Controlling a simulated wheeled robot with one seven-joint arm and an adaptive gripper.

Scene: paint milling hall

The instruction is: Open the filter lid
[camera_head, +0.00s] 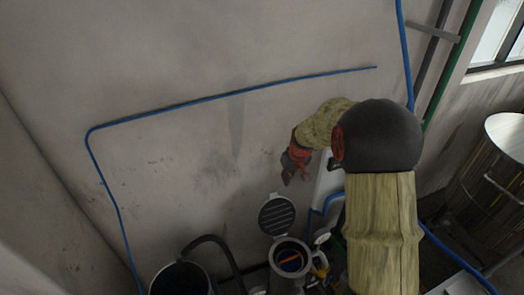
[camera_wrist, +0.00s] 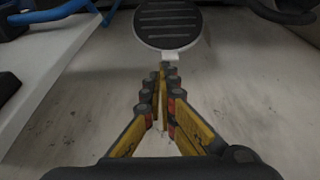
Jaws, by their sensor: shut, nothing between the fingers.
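The round, dark, ribbed filter lid (camera_head: 277,216) stands raised on its hinge above the filter body (camera_head: 275,262). The filter's round mouth shows uncovered, with something orange and blue inside. In the wrist view the lid (camera_wrist: 168,22) shows its ribbed face and pale rim at the top, with a small pale tab at its near edge. My gripper (camera_head: 287,181) is above the lid in the head view. In the wrist view its yellow and black fingers (camera_wrist: 163,72) are shut and empty, pointing toward the tab. I cannot tell whether the fingertips touch it.
A dark open vessel (camera_head: 180,278) with a thick curved hose (camera_head: 222,252) stands left of the filter. A blue pipe (camera_head: 230,93) runs along the grey wall. A metal drum (camera_head: 495,185) stands at the right.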

